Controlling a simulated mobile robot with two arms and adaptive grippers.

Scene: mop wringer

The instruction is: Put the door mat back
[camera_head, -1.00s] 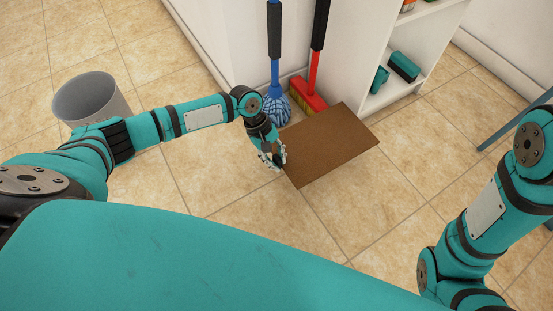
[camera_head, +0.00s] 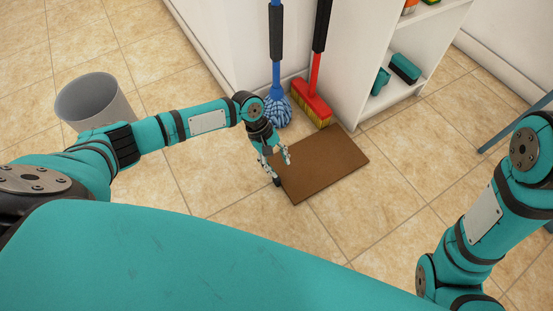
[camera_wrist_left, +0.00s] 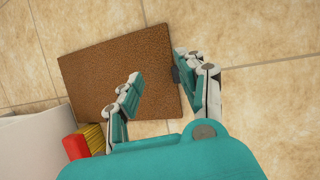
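The brown door mat (camera_head: 325,168) lies flat on the tiled floor in front of the broom and the white shelf unit. My left gripper (camera_head: 278,168) is at the mat's left end, with its fingers spread apart and nothing between them. In the left wrist view the mat (camera_wrist_left: 120,75) lies below the open fingers of the left gripper (camera_wrist_left: 155,85), with one finger over the mat and the other near its edge. My right arm shows at the right of the head view, but its gripper is out of the picture.
A red broom (camera_head: 312,100) with yellow bristles and a blue mop (camera_head: 277,108) stand against the wall behind the mat. The white shelf unit (camera_head: 352,80) holds several items. A grey bin (camera_head: 92,100) stands at left. Floor right of the mat is clear.

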